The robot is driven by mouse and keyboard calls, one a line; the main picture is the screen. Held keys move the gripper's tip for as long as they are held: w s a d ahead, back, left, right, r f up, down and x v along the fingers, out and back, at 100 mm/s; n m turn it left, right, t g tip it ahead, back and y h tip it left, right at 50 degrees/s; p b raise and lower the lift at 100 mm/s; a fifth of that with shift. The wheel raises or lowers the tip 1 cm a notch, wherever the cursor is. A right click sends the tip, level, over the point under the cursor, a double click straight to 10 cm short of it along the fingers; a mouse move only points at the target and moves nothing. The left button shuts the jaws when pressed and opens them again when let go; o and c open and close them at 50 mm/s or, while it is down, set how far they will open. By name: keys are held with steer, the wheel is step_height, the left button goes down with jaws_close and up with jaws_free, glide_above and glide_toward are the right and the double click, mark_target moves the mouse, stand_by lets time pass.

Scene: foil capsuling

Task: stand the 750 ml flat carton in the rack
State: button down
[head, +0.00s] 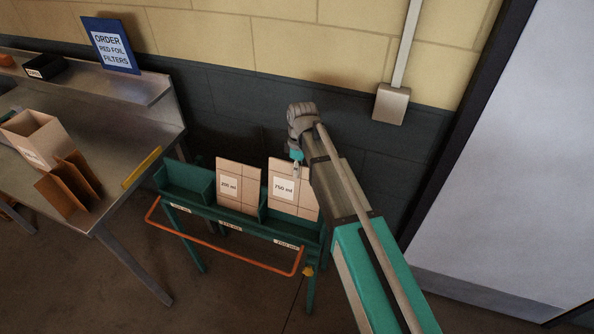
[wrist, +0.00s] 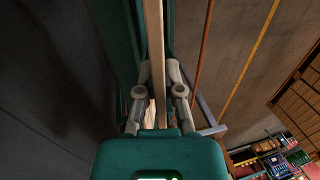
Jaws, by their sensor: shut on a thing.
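The 750 ml flat carton (head: 284,201) is a tan panel with a white label, upright at the right compartment of the green rack (head: 238,222). Its lower edge is hidden behind the rack's front wall, so I cannot tell if it rests on the floor of the compartment. My gripper (head: 297,168) is at its top right, partly hidden by my arm. In the wrist view, my gripper (wrist: 159,106) is shut on the carton, seen edge-on as a thin tan strip (wrist: 155,45) between the fingers.
Another flat carton (head: 238,186) stands in the middle compartment; the left compartment (head: 187,180) looks empty. An orange rail (head: 220,254) runs along the rack's front. A steel bench (head: 112,150) at left holds an open box (head: 36,137) and brown dividers (head: 68,184). A wall stands close behind the rack.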

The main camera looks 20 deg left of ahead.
mark_target(297, 188)
steer(key=shift+w+f+b+x, duration=0.1)
steer(key=shift+w+b+x, duration=0.25)
steer(key=shift+b+x, duration=1.1)
steer(key=shift+w+f+b+x, duration=0.1)
steer(key=shift+w+b+x, duration=0.2)
steer(key=shift+b+x, duration=1.1)
steer(key=shift+w+f+b+x, duration=0.1)
steer(key=shift+w+b+x, duration=0.25)
steer(key=shift+b+x, duration=1.1)
steer(key=shift+r, duration=0.1)
steer(key=c, duration=0.7)
jaws_free()
steer(key=shift+r+p, duration=0.15)
steer(key=shift+p, duration=0.15)
steer(key=s+p+v, duration=0.1)
steer(key=p+v, duration=0.4)
steer(key=s+p+v, duration=0.1)
steer(key=p+v, duration=0.4)
steer(key=s+p+v, duration=0.1)
steer(key=p+v, duration=0.4)
steer(key=p, duration=0.1)
steer(key=shift+s+r, duration=0.2)
steer(key=shift+r, duration=0.5)
steer(key=shift+f, duration=0.1)
